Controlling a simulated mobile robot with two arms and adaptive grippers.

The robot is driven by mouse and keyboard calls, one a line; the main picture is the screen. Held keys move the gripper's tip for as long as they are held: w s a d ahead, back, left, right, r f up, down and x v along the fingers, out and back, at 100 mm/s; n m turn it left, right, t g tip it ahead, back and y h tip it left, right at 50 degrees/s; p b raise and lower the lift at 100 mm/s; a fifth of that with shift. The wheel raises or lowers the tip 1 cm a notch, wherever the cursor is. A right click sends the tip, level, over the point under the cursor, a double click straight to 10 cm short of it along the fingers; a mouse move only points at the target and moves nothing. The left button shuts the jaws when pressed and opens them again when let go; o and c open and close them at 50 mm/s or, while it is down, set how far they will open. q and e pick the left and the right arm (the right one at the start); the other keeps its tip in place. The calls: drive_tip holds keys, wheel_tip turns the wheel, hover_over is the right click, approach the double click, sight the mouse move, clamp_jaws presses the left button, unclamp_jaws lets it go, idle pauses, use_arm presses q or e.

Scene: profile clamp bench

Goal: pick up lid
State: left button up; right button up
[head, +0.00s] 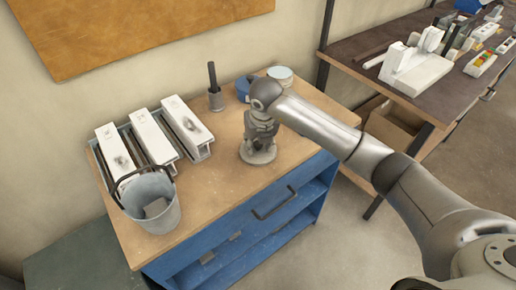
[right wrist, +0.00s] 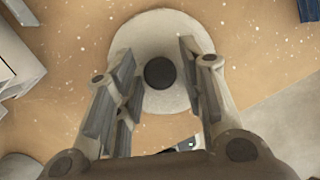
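The lid (right wrist: 162,30) is a pale round disc with a dark round knob (right wrist: 160,73) at its middle, seen from above in the right wrist view. In the head view the lid (head: 258,157) lies on the wooden bench top below my right gripper (head: 260,130), which partly hides it. In the right wrist view my right gripper (right wrist: 158,58) is open, with one finger on each side of the knob and gaps between. I cannot tell how high the fingertips are above the lid. My left gripper is not in view.
A grey bucket (head: 153,210) with a dark handle stands at the bench's front left. White profiles (head: 152,137) lie in a tray behind it. A cup with dark rods (head: 216,99), a blue object (head: 243,90) and a round tin (head: 281,74) stand at the back. A second bench (head: 437,100) is at right.

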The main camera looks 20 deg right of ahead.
drive_tip(key=c, duration=0.6)
drive_tip(key=shift+r, duration=0.15)
